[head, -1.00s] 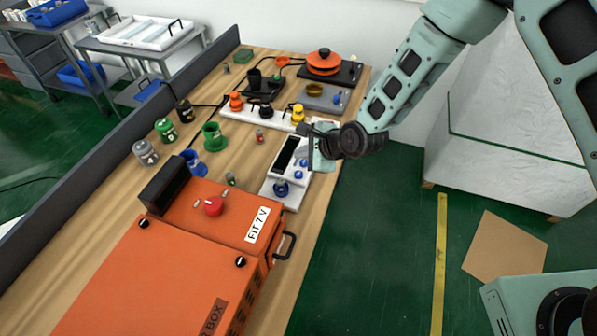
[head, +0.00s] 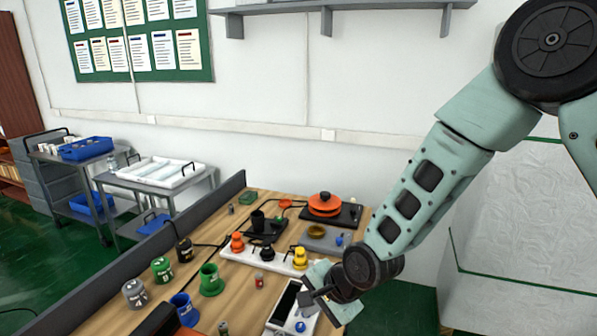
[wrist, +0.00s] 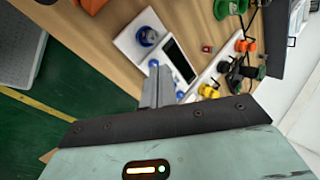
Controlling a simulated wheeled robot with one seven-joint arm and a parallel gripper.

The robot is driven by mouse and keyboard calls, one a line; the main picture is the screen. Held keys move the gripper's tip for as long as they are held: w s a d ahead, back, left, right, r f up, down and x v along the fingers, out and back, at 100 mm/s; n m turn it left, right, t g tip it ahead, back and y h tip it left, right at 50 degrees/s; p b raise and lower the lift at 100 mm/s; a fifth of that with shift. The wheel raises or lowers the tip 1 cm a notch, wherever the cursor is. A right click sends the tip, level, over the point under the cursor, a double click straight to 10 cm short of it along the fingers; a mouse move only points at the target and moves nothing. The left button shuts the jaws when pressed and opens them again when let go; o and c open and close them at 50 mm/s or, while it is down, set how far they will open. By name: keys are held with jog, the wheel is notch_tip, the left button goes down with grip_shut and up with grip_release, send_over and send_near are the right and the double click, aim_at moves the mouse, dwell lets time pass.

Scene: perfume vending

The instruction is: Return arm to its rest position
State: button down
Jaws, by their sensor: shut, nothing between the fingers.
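My gripper (head: 313,296) is above the right edge of the wooden table, over a white device with a dark screen (head: 284,301). The arm reaches down to it from the upper right. In the wrist view its fingers (wrist: 157,82) are together with nothing between them, and the white device (wrist: 181,60) lies beyond them.
The table (head: 228,295) holds a white strip with orange, black and yellow knobs (head: 300,257), an orange pot (head: 325,204), and green (head: 211,280) and blue (head: 186,309) cups. A grey divider (head: 150,245) runs along its left side. A white block (head: 520,225) stands at right.

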jog(key=s+d+r+n+g+h+b, duration=0.1)
jog(key=s+d+n, duration=0.3)
jog(key=s, duration=0.4)
jog(key=s+d+r+n+g+h+b, duration=0.1)
jog(key=s+d+r+n+h+b, duration=0.1)
jog(key=s+n, duration=0.5)
jog(key=s+d+r+n+g+h+b, duration=0.1)
jog(key=s+d+r+n+b, duration=0.2)
jog(key=s, duration=0.5)
jog(key=d+r+n, duration=0.1)
jog(key=d+n, duration=0.1)
jog(key=shift+s+d+r+n+g+h, duration=0.3)
jog(key=shift+s+d+r+h, duration=0.05)
jog(key=shift+s+r+h, duration=0.05)
